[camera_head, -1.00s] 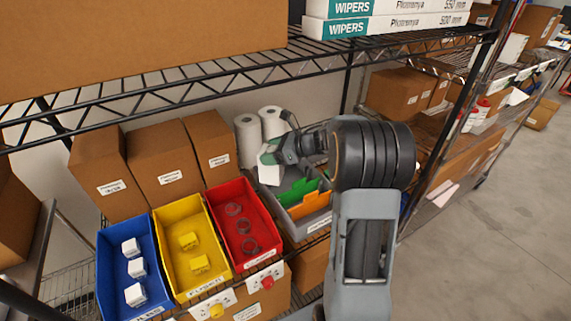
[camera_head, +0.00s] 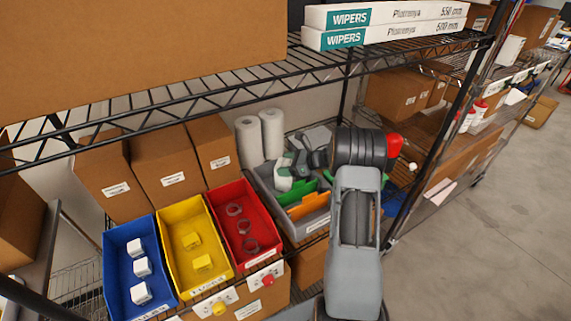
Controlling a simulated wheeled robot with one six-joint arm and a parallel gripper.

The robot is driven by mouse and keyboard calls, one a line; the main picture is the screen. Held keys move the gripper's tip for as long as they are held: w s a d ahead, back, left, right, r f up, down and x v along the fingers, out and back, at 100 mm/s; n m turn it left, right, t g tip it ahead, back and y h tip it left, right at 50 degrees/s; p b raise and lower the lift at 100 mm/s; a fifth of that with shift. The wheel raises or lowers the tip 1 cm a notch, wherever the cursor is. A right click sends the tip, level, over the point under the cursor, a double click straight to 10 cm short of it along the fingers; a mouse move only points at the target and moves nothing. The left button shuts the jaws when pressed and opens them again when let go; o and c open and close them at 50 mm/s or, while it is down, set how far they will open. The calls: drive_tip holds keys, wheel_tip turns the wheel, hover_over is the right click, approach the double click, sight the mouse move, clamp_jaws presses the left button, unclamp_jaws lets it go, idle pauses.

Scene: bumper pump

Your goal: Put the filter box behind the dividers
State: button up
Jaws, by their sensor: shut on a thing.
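The filter box (camera_head: 284,183) is a small white box, partly covered by my gripper (camera_head: 287,168). My gripper is shut on it and holds it over the back part of a grey bin (camera_head: 318,227). A green divider (camera_head: 298,193) and an orange divider (camera_head: 308,206) stand in this bin, in front of the box. I cannot tell whether the box touches the bin's floor. My arm hides the bin's right side.
Blue (camera_head: 152,302), yellow (camera_head: 219,276) and red (camera_head: 257,251) bins with small parts stand to the left. Two white rolls (camera_head: 272,134) stand behind the grey bin. A wire shelf (camera_head: 290,67) with wiper boxes (camera_head: 385,20) hangs above.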

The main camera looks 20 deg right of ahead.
drive_tip(key=shift+f+b, duration=0.15)
drive_tip(key=shift+b, duration=0.15)
drive_tip(key=o, duration=1.5)
drive_tip(key=shift+o, duration=0.2)
